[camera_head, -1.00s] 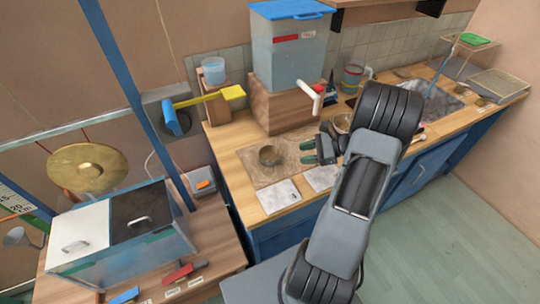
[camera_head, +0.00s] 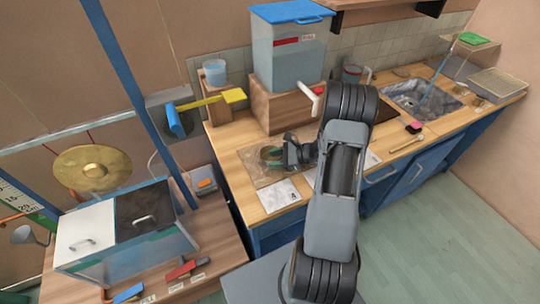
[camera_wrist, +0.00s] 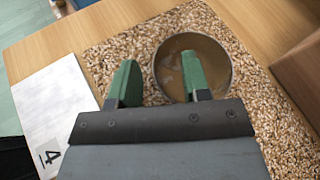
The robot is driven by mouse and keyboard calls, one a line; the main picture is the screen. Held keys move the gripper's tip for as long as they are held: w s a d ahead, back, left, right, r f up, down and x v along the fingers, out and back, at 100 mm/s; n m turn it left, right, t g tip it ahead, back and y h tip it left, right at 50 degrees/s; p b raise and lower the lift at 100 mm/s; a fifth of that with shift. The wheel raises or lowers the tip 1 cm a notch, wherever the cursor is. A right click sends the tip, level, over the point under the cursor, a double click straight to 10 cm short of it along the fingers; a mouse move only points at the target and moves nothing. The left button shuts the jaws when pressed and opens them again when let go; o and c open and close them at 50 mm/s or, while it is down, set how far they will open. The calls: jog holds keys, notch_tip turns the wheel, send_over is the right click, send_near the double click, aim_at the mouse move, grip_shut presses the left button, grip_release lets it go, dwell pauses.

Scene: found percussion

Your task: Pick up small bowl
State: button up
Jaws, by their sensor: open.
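The small bowl (camera_wrist: 213,52), round and brown inside, sits on a speckled, grainy mat (camera_wrist: 115,40) in the wrist view. My gripper (camera_wrist: 158,58) is open with green fingers. Its right finger overlaps the bowl's inside and its left finger is over the mat, left of the bowl, so the bowl's left rim lies between them. I cannot tell the height of the fingertips. In the head view my gripper (camera_head: 271,153) is over the mat on the wooden counter and largely hides the bowl.
A white card marked 4 (camera_wrist: 45,112) lies left of the mat in the wrist view. A wooden block (camera_head: 285,107) carrying a water tank (camera_head: 288,60) stands behind the mat. A beater (camera_head: 406,144) lies on the counter at the right, before the sink (camera_head: 425,97).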

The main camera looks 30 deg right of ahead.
jog(key=shift+x, duration=0.75)
jog(key=shift+s, duration=0.1)
grip_shut()
